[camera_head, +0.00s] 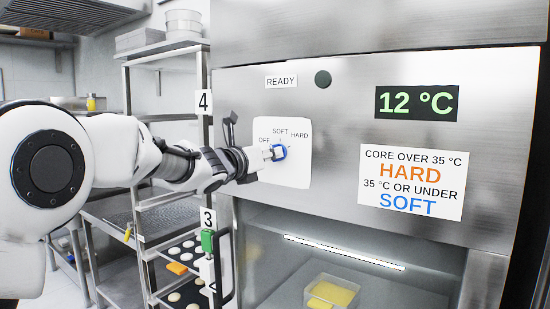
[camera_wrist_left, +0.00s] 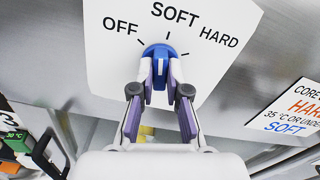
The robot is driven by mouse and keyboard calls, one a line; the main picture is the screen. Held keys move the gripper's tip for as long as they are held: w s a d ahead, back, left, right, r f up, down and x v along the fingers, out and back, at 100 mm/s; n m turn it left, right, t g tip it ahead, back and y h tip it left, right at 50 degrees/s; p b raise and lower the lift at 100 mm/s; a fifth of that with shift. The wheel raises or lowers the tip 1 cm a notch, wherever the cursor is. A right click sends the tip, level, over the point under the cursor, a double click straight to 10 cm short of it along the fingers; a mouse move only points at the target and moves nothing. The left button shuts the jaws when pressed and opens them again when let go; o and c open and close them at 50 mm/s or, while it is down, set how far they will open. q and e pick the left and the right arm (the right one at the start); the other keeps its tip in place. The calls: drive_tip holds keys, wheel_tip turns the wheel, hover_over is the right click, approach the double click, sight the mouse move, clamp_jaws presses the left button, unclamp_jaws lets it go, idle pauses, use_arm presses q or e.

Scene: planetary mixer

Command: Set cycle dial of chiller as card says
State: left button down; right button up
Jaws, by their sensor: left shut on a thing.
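The blue cycle dial (camera_head: 279,152) sits on a white plate (camera_head: 290,172) marked OFF, SOFT and HARD on the steel chiller front. My left gripper (camera_head: 268,153) is shut on the dial. In the left wrist view its two fingers (camera_wrist_left: 160,88) press on either side of the blue dial (camera_wrist_left: 157,52). I cannot tell clearly which mark the dial points to. The card (camera_head: 411,182) reads core over 35 °C HARD, 35 °C or under SOFT. The green display (camera_head: 417,102) reads 12 °C. My right gripper is not in view.
A READY label (camera_head: 281,82) and a dark round lamp (camera_head: 322,78) are above the dial. Below is the chiller window with a tub of yellow food (camera_head: 331,293) inside. A steel rack (camera_head: 128,85) with trays stands at left. A green-topped device (camera_head: 207,240) is beside the dark handle (camera_head: 225,265).

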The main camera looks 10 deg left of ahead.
use_arm(q)
drive_tip(key=shift+f+m+b, duration=0.1)
drive_tip(key=shift+m+b, duration=1.3)
drive_tip(key=shift+b, duration=0.35)
drive_tip(key=c, duration=1)
unclamp_jaws()
drive_tip(key=shift+c, duration=0.2)
